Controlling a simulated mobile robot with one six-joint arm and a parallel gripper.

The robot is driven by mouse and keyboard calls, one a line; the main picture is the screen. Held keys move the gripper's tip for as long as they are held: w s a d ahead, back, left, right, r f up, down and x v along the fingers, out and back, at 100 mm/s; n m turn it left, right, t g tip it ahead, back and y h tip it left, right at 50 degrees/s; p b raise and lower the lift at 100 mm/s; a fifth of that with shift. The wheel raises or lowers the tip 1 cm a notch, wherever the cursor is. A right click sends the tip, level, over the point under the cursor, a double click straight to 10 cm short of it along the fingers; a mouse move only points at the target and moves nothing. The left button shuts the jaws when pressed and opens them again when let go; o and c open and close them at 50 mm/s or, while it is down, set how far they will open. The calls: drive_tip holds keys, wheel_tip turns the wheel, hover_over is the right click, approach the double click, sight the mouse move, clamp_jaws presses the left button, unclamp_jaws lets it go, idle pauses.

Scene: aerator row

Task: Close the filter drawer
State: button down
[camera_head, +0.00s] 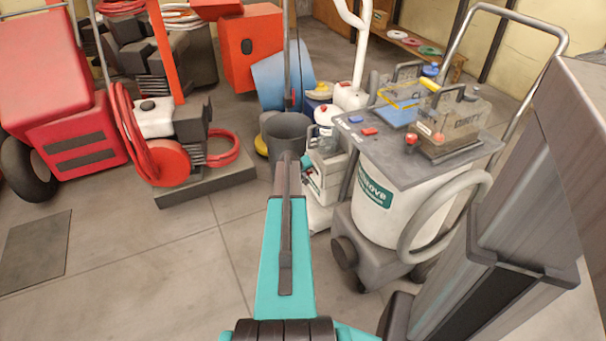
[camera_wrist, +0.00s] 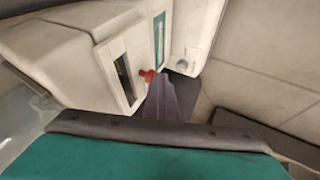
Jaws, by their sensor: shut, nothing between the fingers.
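In the wrist view a white machine body (camera_wrist: 190,30) with a green label strip fills the top. A white box-shaped part (camera_wrist: 50,50) stands at its left, with a narrow dark window and a red knob (camera_wrist: 147,75) near its right side. I cannot tell for sure which part is the filter drawer or how far it stands out. My gripper (camera_wrist: 165,100) is shut and empty, its dark fingers close below the red knob; contact cannot be told. In the head view my gripper (camera_head: 287,162) points at the small white-and-green machine (camera_head: 326,170), partly hiding its left side.
A large white drum machine (camera_head: 375,200) with a grey top, hose and push handle stands right of the small machine. Red equipment (camera_head: 70,120) is at the left. The floor (camera_head: 150,260) at front left is clear.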

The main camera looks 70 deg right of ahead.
drive_tip(key=w+a+r+p, duration=0.1)
drive_tip(key=w+a+r, duration=0.1)
drive_tip(key=a+r, duration=0.6)
drive_tip(key=shift+w+a, duration=0.2)
drive_tip(key=shift+a, duration=0.35)
idle(0.5)
